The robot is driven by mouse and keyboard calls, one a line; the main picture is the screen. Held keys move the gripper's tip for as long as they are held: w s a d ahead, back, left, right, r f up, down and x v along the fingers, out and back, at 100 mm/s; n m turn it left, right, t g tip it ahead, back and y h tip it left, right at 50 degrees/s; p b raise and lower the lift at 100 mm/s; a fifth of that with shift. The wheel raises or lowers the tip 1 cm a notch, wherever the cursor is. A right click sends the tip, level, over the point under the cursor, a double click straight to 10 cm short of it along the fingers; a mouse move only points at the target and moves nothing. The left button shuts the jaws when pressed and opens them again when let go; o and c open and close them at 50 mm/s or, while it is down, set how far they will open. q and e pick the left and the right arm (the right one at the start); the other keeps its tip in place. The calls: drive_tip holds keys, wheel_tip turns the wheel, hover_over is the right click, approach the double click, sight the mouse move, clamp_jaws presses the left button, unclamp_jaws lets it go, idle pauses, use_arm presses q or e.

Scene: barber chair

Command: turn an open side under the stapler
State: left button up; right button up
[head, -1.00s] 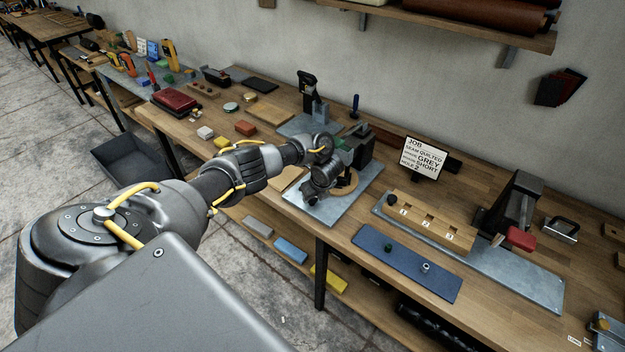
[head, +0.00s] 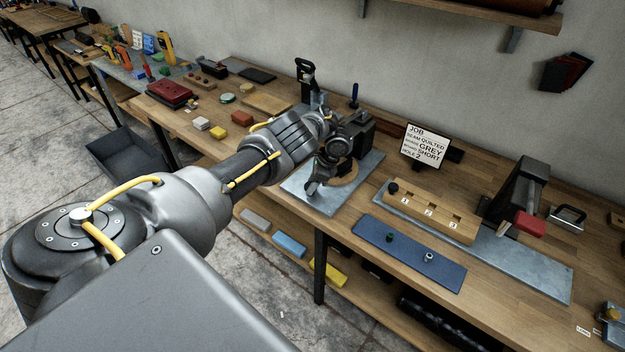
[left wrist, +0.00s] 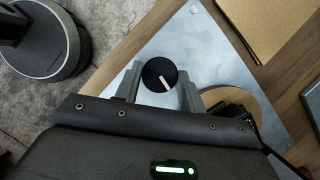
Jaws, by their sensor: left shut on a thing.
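My left gripper (head: 315,186) reaches over the grey metal plate (head: 346,199) on the bench. In the left wrist view its two fingers (left wrist: 160,82) are on either side of a round black knob (left wrist: 160,73) with a white pointer line, and it is shut on it. The knob is hidden by the gripper in the head view. A round wooden disc (head: 345,178) lies on the plate beside the gripper; part of it shows in the left wrist view (left wrist: 246,101). The black stapler (head: 362,131) stands behind, partly hidden by my arm. What lies under it is hidden. My right gripper is out of view.
A sign (head: 427,145) stands right of the stapler. A numbered wooden block (head: 430,211) and a blue strip (head: 408,252) with small parts lie to the right. A red-handled press (head: 520,200) stands farther right. A wooden board (head: 267,104) lies to the left.

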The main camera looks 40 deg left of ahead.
use_arm(q)
drive_tip(key=shift+a+n+g+h+b, duration=0.1)
drive_tip(key=shift+n+g+h+b, duration=0.2)
drive_tip(key=shift+n+b, duration=0.7)
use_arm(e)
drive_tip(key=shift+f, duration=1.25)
use_arm(q)
drive_tip(key=o, duration=1)
drive_tip(key=shift+c, duration=0.2)
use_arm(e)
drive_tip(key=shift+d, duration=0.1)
